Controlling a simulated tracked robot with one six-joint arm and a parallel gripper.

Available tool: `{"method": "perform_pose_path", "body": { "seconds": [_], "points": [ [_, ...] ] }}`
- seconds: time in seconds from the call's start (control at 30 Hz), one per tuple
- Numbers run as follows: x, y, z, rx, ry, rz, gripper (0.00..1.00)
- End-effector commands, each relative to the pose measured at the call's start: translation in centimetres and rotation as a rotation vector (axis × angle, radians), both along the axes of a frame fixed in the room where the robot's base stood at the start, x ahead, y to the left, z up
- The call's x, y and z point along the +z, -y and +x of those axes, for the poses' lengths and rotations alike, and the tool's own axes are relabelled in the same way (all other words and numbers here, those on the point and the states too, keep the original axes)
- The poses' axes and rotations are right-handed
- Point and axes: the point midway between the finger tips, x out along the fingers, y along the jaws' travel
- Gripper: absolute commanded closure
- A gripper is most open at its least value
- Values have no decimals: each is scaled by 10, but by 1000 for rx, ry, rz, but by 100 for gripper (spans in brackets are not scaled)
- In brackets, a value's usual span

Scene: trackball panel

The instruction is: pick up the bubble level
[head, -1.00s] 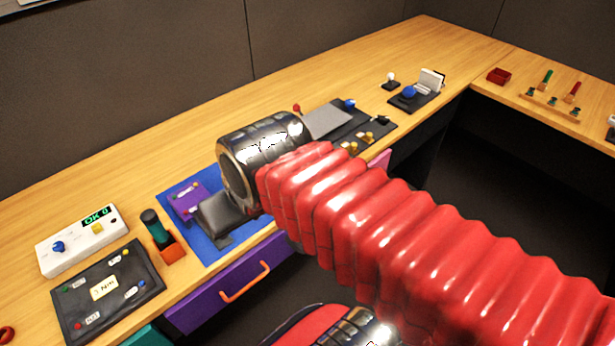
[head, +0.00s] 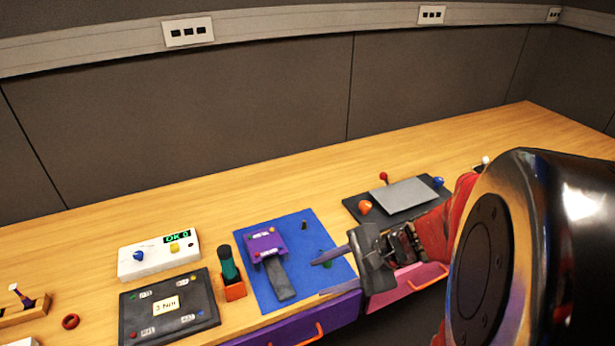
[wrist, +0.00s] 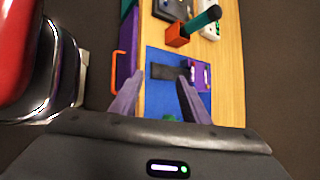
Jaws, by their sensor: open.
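No object is clearly marked as a bubble level. A small green piece (head: 327,258) on the blue mat (head: 267,300) could be it, but I cannot tell. It sits behind my upper finger in the head view; a green bit (wrist: 170,118) shows by my gripper's body in the wrist view. My gripper (head: 322,277) is open and empty over the mat's front right part. In the wrist view its fingertips (wrist: 160,77) point toward a dark flat strip (wrist: 164,72) joined to a purple block (wrist: 200,75). The purple block (head: 264,243) lies left of my gripper in the head view.
An orange holder (head: 235,290) with a green-handled tool stands left of the mat. A black panel (head: 170,306) and a white box (head: 150,258) lie further left. A dark panel (head: 360,207) is at right. Purple drawer (head: 290,325) sits below the edge. Bare wood lies behind.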

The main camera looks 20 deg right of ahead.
Motion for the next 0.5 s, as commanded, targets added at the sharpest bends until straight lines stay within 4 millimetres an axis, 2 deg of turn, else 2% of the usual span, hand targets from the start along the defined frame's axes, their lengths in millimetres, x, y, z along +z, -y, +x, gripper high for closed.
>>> {"method": "perform_pose_path", "body": {
  "seconds": [0.3,0.5],
  "points": [
    [-31,91,19,-512,-18,354,58],
    [-56,163,11,-843,3,562,58]
  ]
}}
